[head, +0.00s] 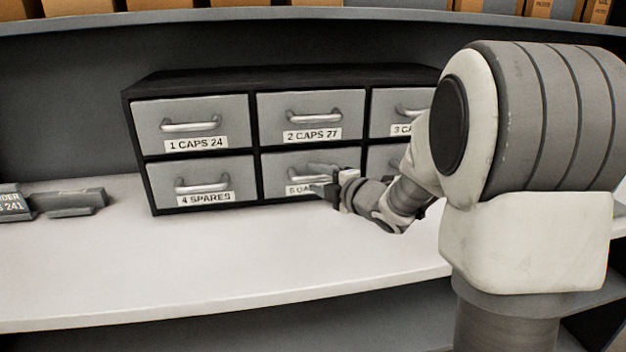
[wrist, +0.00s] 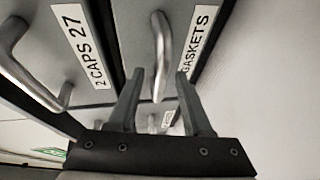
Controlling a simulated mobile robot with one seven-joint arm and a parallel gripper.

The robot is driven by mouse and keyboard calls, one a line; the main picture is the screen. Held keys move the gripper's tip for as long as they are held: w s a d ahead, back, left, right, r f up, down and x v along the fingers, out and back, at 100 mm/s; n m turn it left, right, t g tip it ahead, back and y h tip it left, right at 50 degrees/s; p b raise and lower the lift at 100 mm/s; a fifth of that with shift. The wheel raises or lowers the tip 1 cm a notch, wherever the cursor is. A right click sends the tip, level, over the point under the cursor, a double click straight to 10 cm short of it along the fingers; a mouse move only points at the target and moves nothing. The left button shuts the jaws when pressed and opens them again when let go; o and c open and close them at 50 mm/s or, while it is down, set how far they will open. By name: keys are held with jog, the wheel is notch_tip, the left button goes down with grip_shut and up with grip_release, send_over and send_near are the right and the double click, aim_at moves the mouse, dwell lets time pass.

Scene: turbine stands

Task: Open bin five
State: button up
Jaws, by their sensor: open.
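Bin five (head: 280,178) is the lower middle grey drawer of a black cabinet. Its front looks level with the others, so it appears shut. Its label, starting "5 GA" in the head view, reads "GASKETS" (wrist: 196,45) in the wrist view. My gripper (head: 325,182) is at the right part of this drawer front and hides part of its handle and label. In the wrist view my open gripper (wrist: 160,77) has one fingertip on each side of the bin five handle (wrist: 163,50), a silver bar. I cannot tell whether the fingers touch it.
Bin 1 (head: 194,110), bin 2 (head: 330,103) and bin 4 (head: 222,170) are shut around it. Bins on the right are partly hidden by my arm. Grey holders (head: 70,203) stand at the left. The white shelf (head: 250,255) before the cabinet is clear.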

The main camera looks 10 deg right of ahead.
jog(key=shift+w+a+f, duration=0.1)
jog(key=shift+w+a, duration=0.1)
jog(key=shift+w, duration=0.25)
jog(key=shift+c, duration=0.2)
grip_shut()
dwell(1.0)
